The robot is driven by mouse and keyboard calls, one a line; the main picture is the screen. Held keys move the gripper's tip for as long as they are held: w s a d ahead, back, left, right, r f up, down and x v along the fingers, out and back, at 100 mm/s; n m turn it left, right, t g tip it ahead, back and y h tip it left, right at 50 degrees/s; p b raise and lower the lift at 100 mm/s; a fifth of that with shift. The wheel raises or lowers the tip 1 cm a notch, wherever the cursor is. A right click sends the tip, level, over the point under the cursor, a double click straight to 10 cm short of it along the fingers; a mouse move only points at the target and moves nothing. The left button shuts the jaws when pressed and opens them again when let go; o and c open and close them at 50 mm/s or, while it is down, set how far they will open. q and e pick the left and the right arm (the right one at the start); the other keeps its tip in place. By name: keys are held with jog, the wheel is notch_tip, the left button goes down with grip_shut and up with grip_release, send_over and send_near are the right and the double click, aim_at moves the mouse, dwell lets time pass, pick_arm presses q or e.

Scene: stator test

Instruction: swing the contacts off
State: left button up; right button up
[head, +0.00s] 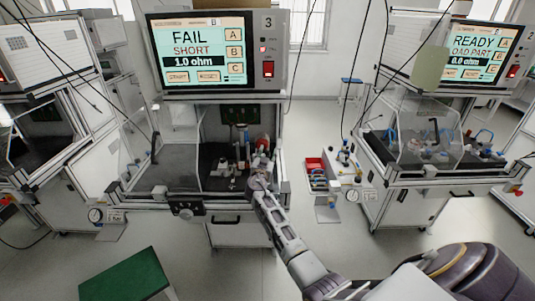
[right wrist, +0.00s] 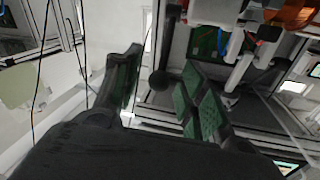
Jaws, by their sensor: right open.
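The middle test station's screen (head: 201,50) reads FAIL, SHORT, 1.0 ohm. Under it is an open-fronted test bay (head: 185,178) with a dark floor, small fixtures and contact parts (head: 240,160). My right arm reaches up to the bay's right side, and my right gripper (head: 259,180) is at its front right. In the right wrist view my right gripper (right wrist: 160,90) is open, its green-padded fingers apart with nothing between them. A dark round knob (right wrist: 159,81) shows beyond the gap, and white and orange-brown contact parts (right wrist: 245,45) are at the upper right. My left gripper is out of view.
A second station (head: 425,150) stands at the right, its screen (head: 478,52) reading READY. A red bin (head: 316,168) and small tools stand between the stations. A green-topped stool (head: 125,276) is at the lower left. Cables hang in front of the stations.

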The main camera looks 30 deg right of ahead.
jog(key=shift+w+d, duration=0.35)
jog(key=shift+c, duration=0.4)
grip_shut()
